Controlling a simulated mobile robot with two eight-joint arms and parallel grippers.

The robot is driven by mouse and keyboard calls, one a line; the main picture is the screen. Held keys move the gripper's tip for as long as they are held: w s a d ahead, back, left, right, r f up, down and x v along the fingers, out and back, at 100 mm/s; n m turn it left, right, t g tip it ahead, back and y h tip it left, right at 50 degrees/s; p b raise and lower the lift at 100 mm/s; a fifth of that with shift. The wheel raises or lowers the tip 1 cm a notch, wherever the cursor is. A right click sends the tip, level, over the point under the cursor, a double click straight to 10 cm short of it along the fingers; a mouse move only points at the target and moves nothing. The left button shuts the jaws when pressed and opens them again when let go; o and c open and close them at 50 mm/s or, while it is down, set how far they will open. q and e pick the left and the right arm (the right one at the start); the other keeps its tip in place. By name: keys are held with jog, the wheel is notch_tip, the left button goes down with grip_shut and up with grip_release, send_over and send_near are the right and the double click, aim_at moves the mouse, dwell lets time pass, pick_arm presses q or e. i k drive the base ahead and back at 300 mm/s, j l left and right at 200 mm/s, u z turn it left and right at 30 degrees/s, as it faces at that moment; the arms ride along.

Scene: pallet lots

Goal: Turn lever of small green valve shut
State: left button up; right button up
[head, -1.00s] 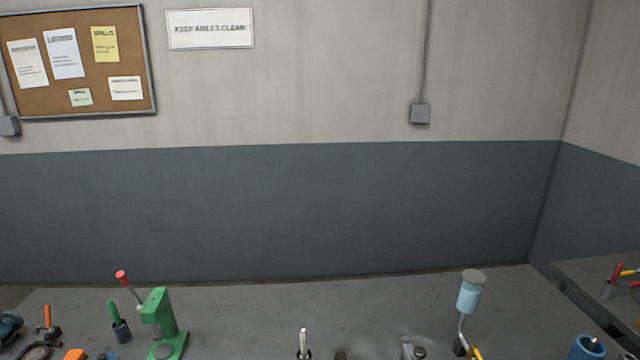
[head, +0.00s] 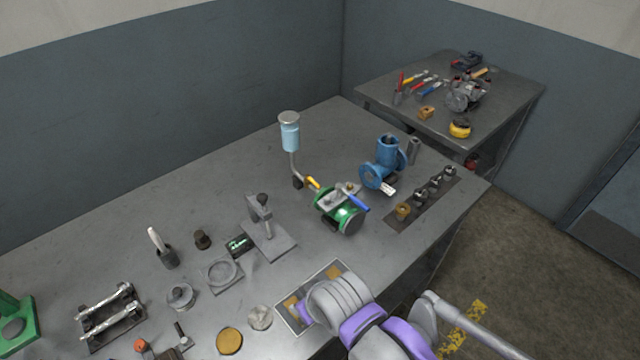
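A green valve (head: 326,219) with grey round end flanges lies on the workbench, right of centre in the head view. A grey plate and fittings sit on top of it. A blue lever handle (head: 357,202) points to the lower right from its top, and a yellow handle (head: 313,183) shows at its upper left. I cannot tell for sure whether both belong to this valve. My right arm, white and purple, reaches in from the lower right. Its hand end is over the bench front, below the valve and apart from it; its fingers cannot be made out. My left gripper is out of view.
A blue flanged fitting (head: 382,172) stands right of the valve. A light-blue cup on a bent stem (head: 290,138) stands behind it. A grey press-like stand (head: 266,228) is to its left. A framed panel (head: 284,313) lies near the front edge. A second table (head: 400,98) stands behind right.

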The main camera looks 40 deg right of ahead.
aim_at(339, 187)
jog(key=k+z, duration=0.1)
jog(key=z, duration=0.35)
jog(key=l+z, duration=0.1)
jog(key=z, duration=0.35)
jog(key=k+l+z, duration=0.1)
jog(key=z, duration=0.35)
